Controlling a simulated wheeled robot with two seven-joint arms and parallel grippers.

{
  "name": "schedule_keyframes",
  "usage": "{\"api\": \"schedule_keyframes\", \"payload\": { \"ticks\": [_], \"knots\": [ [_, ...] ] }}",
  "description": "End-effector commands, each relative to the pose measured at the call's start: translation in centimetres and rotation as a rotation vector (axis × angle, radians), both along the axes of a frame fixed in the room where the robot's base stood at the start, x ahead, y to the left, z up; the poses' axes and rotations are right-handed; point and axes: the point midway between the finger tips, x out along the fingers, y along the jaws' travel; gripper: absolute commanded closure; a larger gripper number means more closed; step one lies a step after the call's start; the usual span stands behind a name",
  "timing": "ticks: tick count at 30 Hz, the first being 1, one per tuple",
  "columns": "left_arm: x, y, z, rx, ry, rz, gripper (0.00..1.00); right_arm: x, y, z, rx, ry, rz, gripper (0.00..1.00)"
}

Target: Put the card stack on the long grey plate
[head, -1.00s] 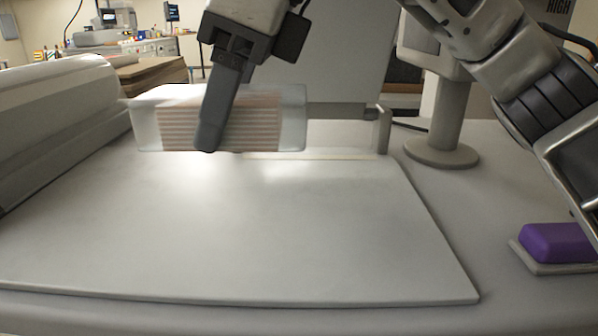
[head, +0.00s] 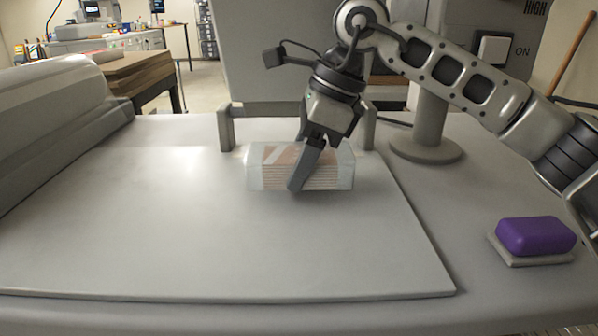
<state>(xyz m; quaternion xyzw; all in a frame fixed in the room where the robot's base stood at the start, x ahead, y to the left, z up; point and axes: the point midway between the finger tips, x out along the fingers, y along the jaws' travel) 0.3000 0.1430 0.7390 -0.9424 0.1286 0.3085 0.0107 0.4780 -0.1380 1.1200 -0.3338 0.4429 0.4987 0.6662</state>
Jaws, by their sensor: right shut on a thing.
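The card stack (head: 335,168) is a clear-wrapped block with brown and white card layers, in the head view right of centre. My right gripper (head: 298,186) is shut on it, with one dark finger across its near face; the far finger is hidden. The stack is over the rear right part of the long grey plate (head: 190,235), level with the plate's surface in the picture. I cannot tell whether it touches the plate. My left gripper is not in view.
A purple block (head: 535,236) on a small pad lies at the right. A round-based post (head: 427,148) and a low bracket (head: 226,128) stand behind the plate. A large pale roll (head: 50,100) lies along the left. The plate's front and middle are clear.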

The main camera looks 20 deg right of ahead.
Motion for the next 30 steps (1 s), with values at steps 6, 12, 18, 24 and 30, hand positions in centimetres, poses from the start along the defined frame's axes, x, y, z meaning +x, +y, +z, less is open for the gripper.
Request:
{"api": "schedule_keyframes", "payload": {
  "ticks": [6,12,18,24,30],
  "knots": [
    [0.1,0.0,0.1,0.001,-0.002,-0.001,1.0,-0.1,0.1,-2.4,0.0,0.001,0.003,0.77],
    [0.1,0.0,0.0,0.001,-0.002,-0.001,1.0,-0.1,0.1,-2.4,0.0,0.001,0.003,0.77],
    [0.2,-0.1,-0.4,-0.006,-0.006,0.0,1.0,-0.1,0.2,-3.1,0.0,0.002,0.003,0.77],
    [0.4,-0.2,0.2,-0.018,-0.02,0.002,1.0,-0.2,0.1,-3.7,-0.005,0.008,0.004,0.29],
    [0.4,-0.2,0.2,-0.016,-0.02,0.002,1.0,-0.4,0.2,-3.9,-0.008,0.016,0.011,0.24]
  ]
}}
